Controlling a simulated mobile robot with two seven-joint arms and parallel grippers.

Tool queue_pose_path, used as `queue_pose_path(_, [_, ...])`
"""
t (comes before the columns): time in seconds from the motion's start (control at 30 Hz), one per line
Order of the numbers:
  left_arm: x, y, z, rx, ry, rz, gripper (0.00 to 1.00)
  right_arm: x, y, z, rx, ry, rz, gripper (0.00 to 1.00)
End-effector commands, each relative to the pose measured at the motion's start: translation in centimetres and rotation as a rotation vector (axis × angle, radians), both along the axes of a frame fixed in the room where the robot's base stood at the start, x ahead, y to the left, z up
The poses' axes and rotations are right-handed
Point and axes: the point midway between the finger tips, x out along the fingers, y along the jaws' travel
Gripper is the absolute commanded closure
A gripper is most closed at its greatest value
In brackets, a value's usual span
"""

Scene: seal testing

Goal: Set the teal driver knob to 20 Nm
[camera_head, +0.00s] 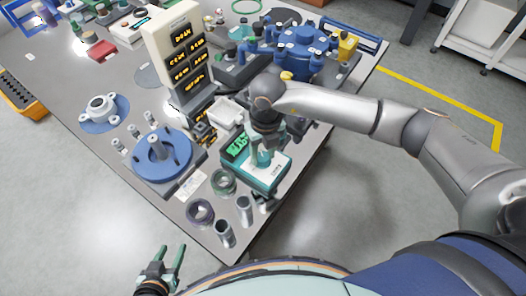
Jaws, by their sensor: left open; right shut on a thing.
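The teal driver (268,177) sits near the table's front right edge, with a lit green display (237,146) whose digits are too small to read. My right gripper (264,150) points down over the driver's top and is shut on its knob, which the fingers and wrist mostly hide. My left gripper (172,263) is open and empty. It is low in front of the table, well apart from the driver, with its green fingers pointing up in the picture.
Left of the driver stands a blue flanged fixture (160,160). Dark and green rings (200,212) and metal cylinders (225,234) stand by the front edge. A tall pale display tower (170,40) and a blue bolted housing (303,45) are behind. The floor in front is clear.

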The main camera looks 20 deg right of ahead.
Motion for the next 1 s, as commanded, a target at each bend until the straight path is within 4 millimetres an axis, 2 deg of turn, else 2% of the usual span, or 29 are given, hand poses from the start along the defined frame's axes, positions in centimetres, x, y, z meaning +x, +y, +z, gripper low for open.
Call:
queue_pose_path(0.37, [-0.02, -0.01, 0.00, 0.000, 0.000, 0.000, 0.50, 0.02, -0.02, 0.06, 0.000, -0.001, -0.004, 1.00])
queue_pose_path(0.4, [-0.02, -0.01, 0.01, 0.000, 0.000, 0.000, 0.50, 0.02, -0.02, 0.06, 0.000, -0.001, -0.004, 0.52])
queue_pose_path(0.67, [-0.02, -0.01, -0.01, 0.000, 0.001, 0.000, 0.50, 0.02, -0.01, 0.04, 0.000, -0.001, -0.003, 0.24])
queue_pose_path(0.87, [-0.03, 0.00, -0.01, 0.000, 0.001, 0.000, 0.50, 0.02, -0.01, 0.03, 0.000, -0.001, -0.003, 0.24])
queue_pose_path(1.0, [-0.03, 0.00, -0.01, 0.000, 0.001, 0.000, 0.50, 0.08, -0.01, 0.73, 0.001, -0.003, -0.003, 0.24])
